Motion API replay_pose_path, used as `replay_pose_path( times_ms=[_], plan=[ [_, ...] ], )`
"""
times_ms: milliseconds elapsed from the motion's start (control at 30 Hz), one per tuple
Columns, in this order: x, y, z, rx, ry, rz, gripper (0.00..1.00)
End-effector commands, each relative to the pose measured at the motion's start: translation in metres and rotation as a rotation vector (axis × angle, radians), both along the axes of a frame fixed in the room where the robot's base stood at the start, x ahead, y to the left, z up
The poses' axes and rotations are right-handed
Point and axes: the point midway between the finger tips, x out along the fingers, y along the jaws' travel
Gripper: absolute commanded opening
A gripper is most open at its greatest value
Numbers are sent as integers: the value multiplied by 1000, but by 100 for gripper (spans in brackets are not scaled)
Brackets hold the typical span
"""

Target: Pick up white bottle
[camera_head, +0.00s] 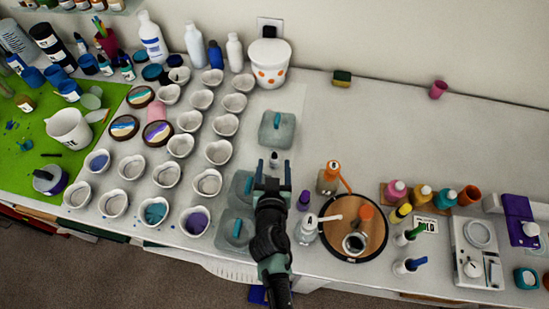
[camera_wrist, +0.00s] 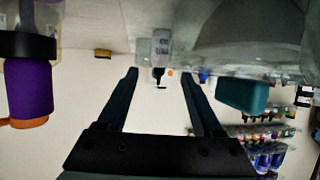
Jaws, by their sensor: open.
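A small whitish bottle (camera_head: 274,158) with a dark cap stands on the table just beyond my fingertips. In the wrist view, which looks upside down, a pale labelled bottle (camera_wrist: 161,44) with a dark cap appears between and beyond my fingers. My gripper (camera_head: 273,172) is open, its two fingers pointing at the bottle; the fingers (camera_wrist: 159,76) also show apart in the wrist view, with nothing held. Larger white bottles stand at the back, including a slim one (camera_head: 234,53) left of the white spotted bucket. I cannot tell from the frames which white bottle is meant.
Grey translucent boxes with teal handles stand beyond the bottle (camera_head: 278,133) and left of my gripper (camera_head: 232,232). A purple bottle (camera_head: 304,200), a pump bottle (camera_head: 306,230) and a round wooden tray (camera_head: 373,245) are close right. White cups (camera_head: 218,152) fill the left. The back right is mostly clear.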

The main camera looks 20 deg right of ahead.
Motion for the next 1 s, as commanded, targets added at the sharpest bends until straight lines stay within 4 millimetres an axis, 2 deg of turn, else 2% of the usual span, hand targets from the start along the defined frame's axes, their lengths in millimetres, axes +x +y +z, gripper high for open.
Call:
replay_pose_path(
  times_ms=[200, 500, 867, 900, 1000],
  plan=[
    [17, -9, -8, 0, 0, -2, 68],
    [19, -10, -9, 0, 0, -1, 68],
    [19, -9, -9, 0, 0, -1, 3],
    [19, -9, -9, 0, 0, -1, 0],
    [19, -10, -9, 0, 0, -1, 0]
  ],
)
